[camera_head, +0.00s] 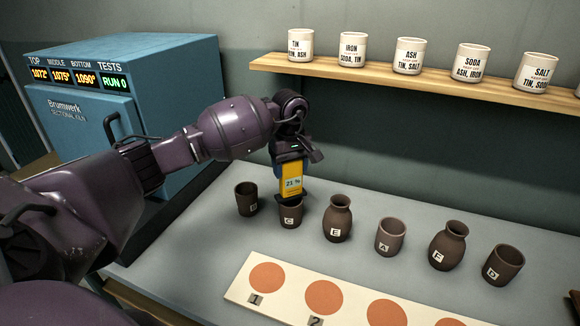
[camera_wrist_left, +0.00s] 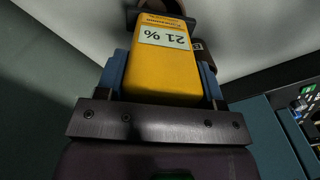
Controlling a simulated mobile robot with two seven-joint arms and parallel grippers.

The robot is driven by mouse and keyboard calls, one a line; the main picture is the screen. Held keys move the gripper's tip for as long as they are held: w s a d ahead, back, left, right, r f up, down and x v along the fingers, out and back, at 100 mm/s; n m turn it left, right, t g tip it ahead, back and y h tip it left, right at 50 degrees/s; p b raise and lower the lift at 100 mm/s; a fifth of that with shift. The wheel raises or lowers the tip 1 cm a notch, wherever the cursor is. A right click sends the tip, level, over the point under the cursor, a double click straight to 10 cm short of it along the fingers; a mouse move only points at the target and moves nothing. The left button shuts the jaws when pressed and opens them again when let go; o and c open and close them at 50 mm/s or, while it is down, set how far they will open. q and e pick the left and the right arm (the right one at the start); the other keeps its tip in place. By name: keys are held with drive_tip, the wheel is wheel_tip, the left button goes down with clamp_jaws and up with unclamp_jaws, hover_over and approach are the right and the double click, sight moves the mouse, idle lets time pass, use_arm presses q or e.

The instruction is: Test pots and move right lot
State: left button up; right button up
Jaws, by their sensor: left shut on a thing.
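My left gripper (camera_head: 291,163) is shut on a yellow meter (camera_head: 291,181) reading "21 %". The meter also fills the left wrist view (camera_wrist_left: 165,65). Its dark lower end is at the mouth of pot C (camera_head: 291,215); I cannot tell whether they touch. The other brown pots stand in a row on the grey table: one with a partly shaded label, likely B (camera_head: 246,198), at the left, then to the right of C pot E (camera_head: 337,215), pot A (camera_head: 390,235), pot F (camera_head: 448,243) and pot D (camera_head: 503,265). My right gripper is not in view.
A pale board (camera_head: 240,291) with several orange discs, numbered 1 and 2 at left, lies before the pots. A blue kiln (camera_head: 75,130) stands left, its displays showing 1072°, 1075°, 1090° and "RUN 0". A wooden shelf (camera_head: 400,83) holds labelled white cups (camera_head: 352,50).

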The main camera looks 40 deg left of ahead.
use_arm(q)
drive_tip(key=shift+f, duration=0.1)
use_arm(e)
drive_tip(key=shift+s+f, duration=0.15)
use_arm(q)
drive_tip(key=shift+f+b, duration=0.3)
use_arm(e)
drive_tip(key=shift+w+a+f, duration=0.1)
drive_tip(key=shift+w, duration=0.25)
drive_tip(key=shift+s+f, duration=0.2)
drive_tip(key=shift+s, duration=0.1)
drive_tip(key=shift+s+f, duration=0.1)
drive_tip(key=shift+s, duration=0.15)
use_arm(q)
drive_tip(key=shift+f, duration=0.1)
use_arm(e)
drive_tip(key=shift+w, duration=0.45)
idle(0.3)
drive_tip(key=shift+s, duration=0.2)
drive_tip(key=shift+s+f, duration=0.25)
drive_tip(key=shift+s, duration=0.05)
